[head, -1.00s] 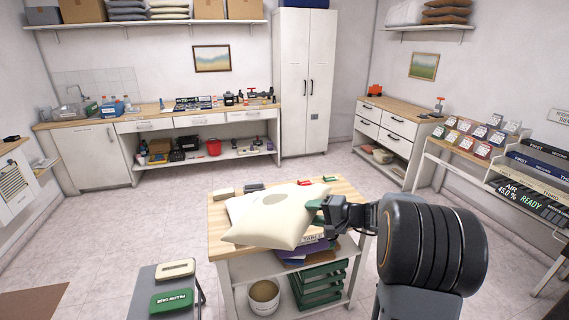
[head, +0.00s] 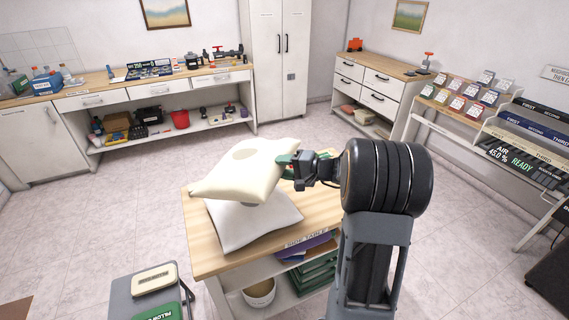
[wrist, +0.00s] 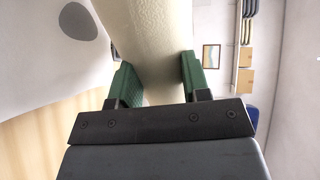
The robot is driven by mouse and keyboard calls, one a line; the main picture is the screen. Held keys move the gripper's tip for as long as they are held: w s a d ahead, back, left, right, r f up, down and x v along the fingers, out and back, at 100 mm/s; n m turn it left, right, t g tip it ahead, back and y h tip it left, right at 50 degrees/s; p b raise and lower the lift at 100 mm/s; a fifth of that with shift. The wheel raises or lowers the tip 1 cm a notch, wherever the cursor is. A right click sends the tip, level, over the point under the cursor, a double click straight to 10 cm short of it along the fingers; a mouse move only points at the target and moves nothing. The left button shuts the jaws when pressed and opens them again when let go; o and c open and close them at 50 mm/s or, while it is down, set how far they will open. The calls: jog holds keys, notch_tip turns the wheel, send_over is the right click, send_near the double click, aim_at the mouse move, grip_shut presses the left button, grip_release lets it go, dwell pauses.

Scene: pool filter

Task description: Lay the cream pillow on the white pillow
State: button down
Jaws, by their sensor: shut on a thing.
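The cream pillow (head: 243,172) is held by one edge in my gripper (head: 288,165), roughly flat and slightly tilted, over the white pillow. In the wrist view the cream pillow (wrist: 152,40) passes between the two green fingers of my gripper (wrist: 155,82), which are shut on it. The white pillow (head: 252,226) lies on the wooden side table (head: 203,250), partly hidden beneath the cream one. I cannot tell whether the two pillows touch. The white pillow also shows in the wrist view (wrist: 45,65), with a dark grey oval on it.
Under the table top are a bucket (head: 259,294) and green crates (head: 312,275). A small grey stand (head: 125,295) with a cream and a green item is at the front left. A counter (head: 150,88) runs along the back.

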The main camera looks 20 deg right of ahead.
notch_tip(320, 180, down, 8)
jog(key=w+a+b, duration=0.1)
jog(key=a+b, duration=0.1)
jog(key=b, duration=0.3)
jog(key=shift+w+f, duration=0.15)
jog(key=shift+w, duration=0.2)
grip_release()
dwell(0.6)
jog(key=shift+s+d, duration=0.1)
jog(key=shift+d, duration=0.05)
jog(key=shift+s+d+b, duration=0.4)
jog(key=shift+s+d, duration=0.05)
jog(key=shift+s, duration=0.05)
